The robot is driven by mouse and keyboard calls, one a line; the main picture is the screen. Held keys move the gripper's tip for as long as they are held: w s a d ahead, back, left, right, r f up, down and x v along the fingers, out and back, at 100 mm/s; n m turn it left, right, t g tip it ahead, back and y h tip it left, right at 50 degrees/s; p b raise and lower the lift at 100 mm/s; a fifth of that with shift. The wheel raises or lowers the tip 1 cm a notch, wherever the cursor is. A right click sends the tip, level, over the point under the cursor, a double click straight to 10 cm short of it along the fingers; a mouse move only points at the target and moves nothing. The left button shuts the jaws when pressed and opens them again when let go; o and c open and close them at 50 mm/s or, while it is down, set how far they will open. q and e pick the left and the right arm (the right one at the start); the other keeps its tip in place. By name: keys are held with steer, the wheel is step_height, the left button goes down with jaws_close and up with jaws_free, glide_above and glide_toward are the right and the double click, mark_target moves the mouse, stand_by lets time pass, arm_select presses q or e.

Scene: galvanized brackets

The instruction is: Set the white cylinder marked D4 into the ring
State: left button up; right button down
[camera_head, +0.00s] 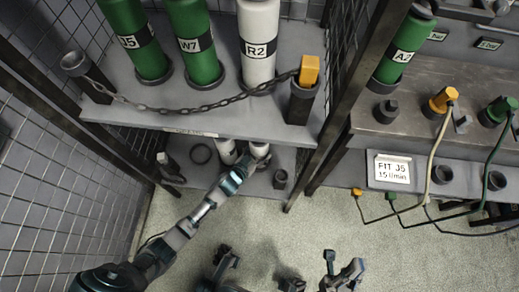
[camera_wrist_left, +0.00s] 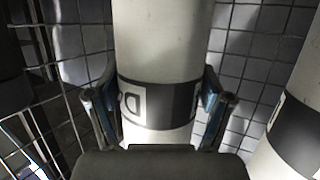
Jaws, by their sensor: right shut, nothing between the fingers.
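Two white cylinders stand on the lower shelf in the head view, one on the left (camera_head: 227,150) and one on the right (camera_head: 259,149), mostly hidden by the upper shelf. A dark ring (camera_head: 200,153) lies left of them. My left gripper (camera_head: 252,167) reaches in at the cylinders. In the left wrist view its fingers (camera_wrist_left: 160,105) stand on both sides of a white cylinder (camera_wrist_left: 162,45) with a dark band; its label shows only a D. I cannot tell if they press on it. My right gripper (camera_head: 343,266) is shut and empty above the floor.
The upper shelf (camera_head: 215,125) holds green cylinders and a white R2 cylinder (camera_head: 259,35), behind a chain (camera_head: 200,107). Another white cylinder (camera_wrist_left: 295,125) stands close at right in the wrist view. A post (camera_head: 335,110) and mesh walls bound the rack.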

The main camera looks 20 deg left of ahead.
arm_select(q)
steer(key=shift+o, duration=1.2)
steer(key=shift+w+r, duration=0.1)
steer(key=shift+r, duration=0.15)
steer(key=v, duration=1.2)
steer(key=shift+f, duration=0.2)
